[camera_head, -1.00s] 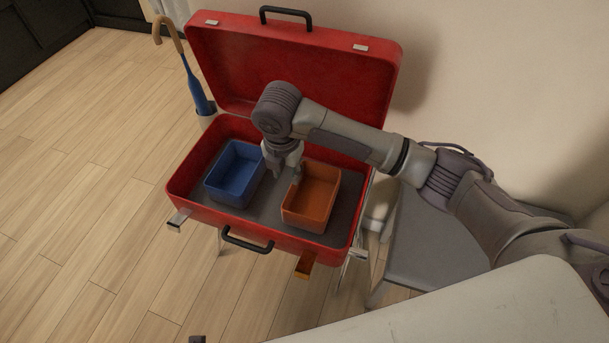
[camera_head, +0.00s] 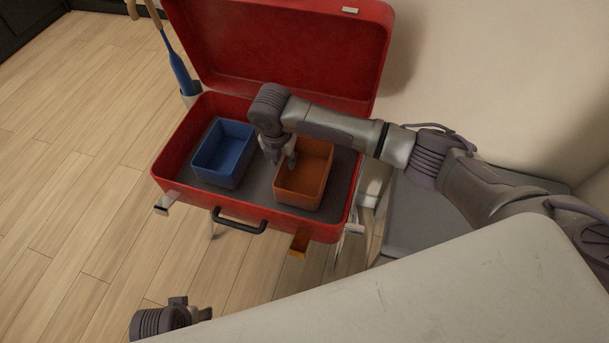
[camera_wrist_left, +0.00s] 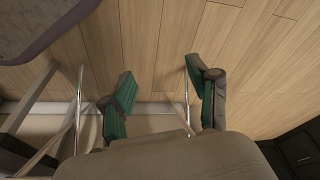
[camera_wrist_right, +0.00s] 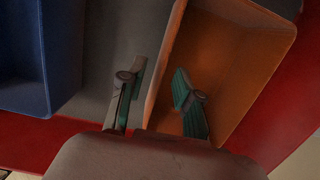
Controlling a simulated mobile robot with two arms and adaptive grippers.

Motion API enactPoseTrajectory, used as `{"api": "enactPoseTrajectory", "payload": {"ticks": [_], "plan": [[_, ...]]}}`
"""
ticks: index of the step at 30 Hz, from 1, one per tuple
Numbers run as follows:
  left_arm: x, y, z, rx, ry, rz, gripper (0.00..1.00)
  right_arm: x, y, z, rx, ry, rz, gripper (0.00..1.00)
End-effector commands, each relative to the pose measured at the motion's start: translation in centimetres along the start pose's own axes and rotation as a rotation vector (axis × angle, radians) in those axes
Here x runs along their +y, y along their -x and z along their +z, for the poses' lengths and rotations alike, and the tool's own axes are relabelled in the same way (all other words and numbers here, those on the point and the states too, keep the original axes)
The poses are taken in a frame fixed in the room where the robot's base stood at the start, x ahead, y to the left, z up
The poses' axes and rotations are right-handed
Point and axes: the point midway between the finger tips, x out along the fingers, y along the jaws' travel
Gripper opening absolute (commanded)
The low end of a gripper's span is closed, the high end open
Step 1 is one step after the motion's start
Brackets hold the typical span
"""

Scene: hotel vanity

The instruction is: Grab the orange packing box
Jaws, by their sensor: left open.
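The orange packing box (camera_head: 311,186) is an open-topped bin in the right half of the open red suitcase (camera_head: 240,226). My right gripper (camera_head: 284,162) is over its left wall, pointing down. In the right wrist view the fingers (camera_wrist_right: 161,72) are apart and straddle that wall, one outside it and one inside the orange box (camera_wrist_right: 222,60). Whether either finger touches the wall cannot be told. My left gripper is open and empty over the floor in the left wrist view (camera_wrist_left: 158,75). Part of the left arm shows at the bottom left in the head view.
A blue box (camera_head: 224,155) stands left of the orange one, with bare grey lining (camera_head: 258,186) between them. The suitcase lid (camera_head: 290,45) stands open behind. A pale surface (camera_head: 430,290) fills the lower right. A blue umbrella (camera_head: 180,70) stands at the left.

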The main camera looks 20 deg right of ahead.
Motion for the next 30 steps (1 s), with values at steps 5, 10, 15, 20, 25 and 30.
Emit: {"api": "enactPoseTrajectory", "payload": {"ticks": [5, 10, 15, 20, 25, 30], "plan": [[-0.1, 1.9, -0.6, 0.012, 0.002, -0.002, 0.6, 0.0, -2.1, -0.1, 0.0, 0.001, 0.0, 0.33], [-0.1, 2.5, -0.7, 0.013, 0.002, -0.003, 0.6, 0.0, -2.4, -0.1, 0.0, 0.001, 0.0, 0.33], [-0.1, 2.4, -0.7, 0.012, 0.002, -0.003, 0.6, 0.0, -2.4, -0.1, 0.0, 0.001, 0.0, 0.27], [-0.1, 2.4, -0.7, 0.012, 0.002, -0.003, 0.6, 0.0, -2.4, 0.0, 0.0, 0.001, 0.0, 0.0], [-0.1, 2.4, -0.7, 0.013, 0.002, -0.002, 0.6, 0.0, -2.4, 0.0, 0.0, 0.0, 0.0, 0.0], [-0.1, 2.4, -0.7, 0.013, 0.002, -0.002, 0.6, 0.0, -2.3, 0.0, -0.001, 0.0, 0.001, 0.0]]}}
